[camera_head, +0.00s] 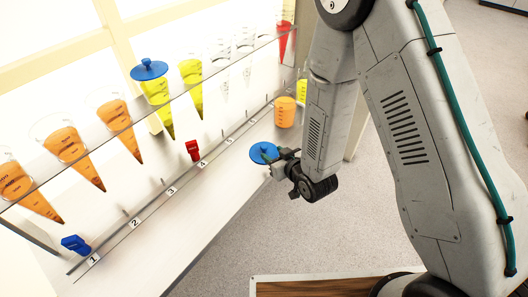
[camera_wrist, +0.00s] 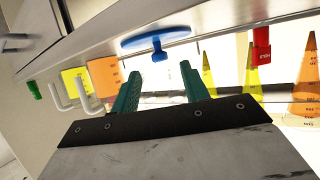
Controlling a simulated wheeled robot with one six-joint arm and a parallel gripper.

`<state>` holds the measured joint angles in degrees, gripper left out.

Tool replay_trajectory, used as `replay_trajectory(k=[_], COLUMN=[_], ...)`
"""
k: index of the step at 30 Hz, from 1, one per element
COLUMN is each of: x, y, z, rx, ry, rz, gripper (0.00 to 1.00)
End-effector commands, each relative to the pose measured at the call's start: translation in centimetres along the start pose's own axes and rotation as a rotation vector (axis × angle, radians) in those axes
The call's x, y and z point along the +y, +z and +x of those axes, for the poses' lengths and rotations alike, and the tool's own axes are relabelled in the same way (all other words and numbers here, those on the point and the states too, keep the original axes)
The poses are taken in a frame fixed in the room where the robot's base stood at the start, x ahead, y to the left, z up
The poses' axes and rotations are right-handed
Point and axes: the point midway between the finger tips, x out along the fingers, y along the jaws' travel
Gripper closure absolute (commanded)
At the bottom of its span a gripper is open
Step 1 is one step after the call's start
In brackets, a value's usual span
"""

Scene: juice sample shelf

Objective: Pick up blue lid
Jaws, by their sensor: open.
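A blue lid (camera_head: 262,151) lies on the white counter near its right end, beside my gripper (camera_head: 274,160). In the wrist view the picture appears upside down, and the blue lid (camera_wrist: 155,40) shows as a flat disc with a small knob. The knob is between the lines of the two green fingers, just beyond their tips. My gripper (camera_wrist: 160,72) is open with nothing between the fingers. Whether a finger touches the lid cannot be told. A second blue lid (camera_head: 149,69) sits on top of a yellow cone in the rack.
The rack holds several orange cones (camera_head: 66,147), yellow cones (camera_head: 191,73) and a red one (camera_head: 284,38). An orange beaker (camera_head: 285,112) and a yellow beaker (camera_head: 303,92) stand behind the lid. A red clip (camera_head: 193,151) and a blue clip (camera_head: 75,245) are on the counter.

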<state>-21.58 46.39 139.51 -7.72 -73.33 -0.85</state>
Motion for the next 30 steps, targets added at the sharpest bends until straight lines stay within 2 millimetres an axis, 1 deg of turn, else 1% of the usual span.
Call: replay_trajectory(k=[1,8,12,15,18,24,26,27,29,30], x=[0.0,0.0,0.0,0.0,0.0,0.0,0.0,0.0,0.0,0.0], y=[0.0,-0.3,-0.4,-0.4,-0.4,-0.4,-0.4,-0.4,-0.4,-0.4], z=[0.7,3.4,5.6,6.7,7.1,7.1,7.1,7.1,7.1,7.1], rx=[0.002,0.003,0.002,0.001,0.000,0.000,0.000,0.000,0.000,0.000], ry=[-0.001,-0.001,0.000,0.000,0.001,0.001,0.001,0.001,0.001,0.001], rz=[0.000,-0.001,0.000,0.000,0.001,0.000,0.000,0.000,0.000,0.000], gripper=[0.55,0.55,0.55,0.55,0.55,0.55,0.72,0.83,0.99,0.99])
